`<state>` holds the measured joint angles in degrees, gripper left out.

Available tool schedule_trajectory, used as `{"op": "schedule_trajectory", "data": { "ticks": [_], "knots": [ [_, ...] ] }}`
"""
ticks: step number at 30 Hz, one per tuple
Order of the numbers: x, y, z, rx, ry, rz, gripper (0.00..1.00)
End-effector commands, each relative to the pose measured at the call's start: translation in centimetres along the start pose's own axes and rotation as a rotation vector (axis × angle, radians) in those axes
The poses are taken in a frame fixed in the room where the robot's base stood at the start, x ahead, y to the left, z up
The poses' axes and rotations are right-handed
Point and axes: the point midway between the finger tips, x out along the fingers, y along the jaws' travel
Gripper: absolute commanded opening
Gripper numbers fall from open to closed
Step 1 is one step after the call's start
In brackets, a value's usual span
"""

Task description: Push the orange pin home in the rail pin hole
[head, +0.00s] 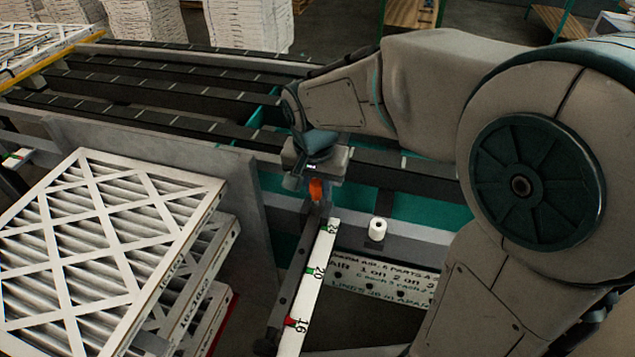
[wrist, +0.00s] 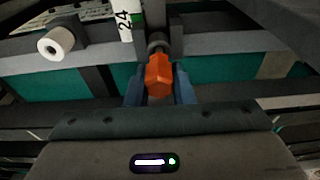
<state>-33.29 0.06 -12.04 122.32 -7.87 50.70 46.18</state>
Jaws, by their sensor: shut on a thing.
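The orange pin (wrist: 158,76) is between the two blue-grey fingers of my gripper (wrist: 160,88) in the wrist view, and the gripper is shut on it. The pin's far end meets a dark round collar (wrist: 157,42) at the end of the rail; how deep it sits cannot be seen. In the head view the orange pin (head: 316,189) shows below my gripper (head: 312,190), at the far end of the rail (head: 290,268). The hole itself is hidden.
A white scale strip (head: 318,262) with numbers and red and green marks runs beside the rail. A white roller (head: 377,229) stands to the right. Stacked filters (head: 95,235) fill the left. A lettered sign board (head: 380,278) lies right of the strip. Dark conveyor belts (head: 160,116) run behind.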

Motion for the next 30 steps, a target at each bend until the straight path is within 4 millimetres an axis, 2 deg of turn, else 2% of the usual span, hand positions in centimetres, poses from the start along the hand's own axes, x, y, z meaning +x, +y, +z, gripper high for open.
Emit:
{"op": "schedule_trajectory", "data": {
  "ticks": [21,22,24,30],
  "knots": [
    [1.9,0.0,0.3,0.0,0.0,0.0,0.0],
    [1.8,0.0,0.3,0.0,0.0,0.0,0.3],
    [1.7,0.0,0.3,0.0,0.0,0.0,0.47],
    [1.7,0.0,0.3,0.0,0.0,0.0,0.47]
  ]
}}
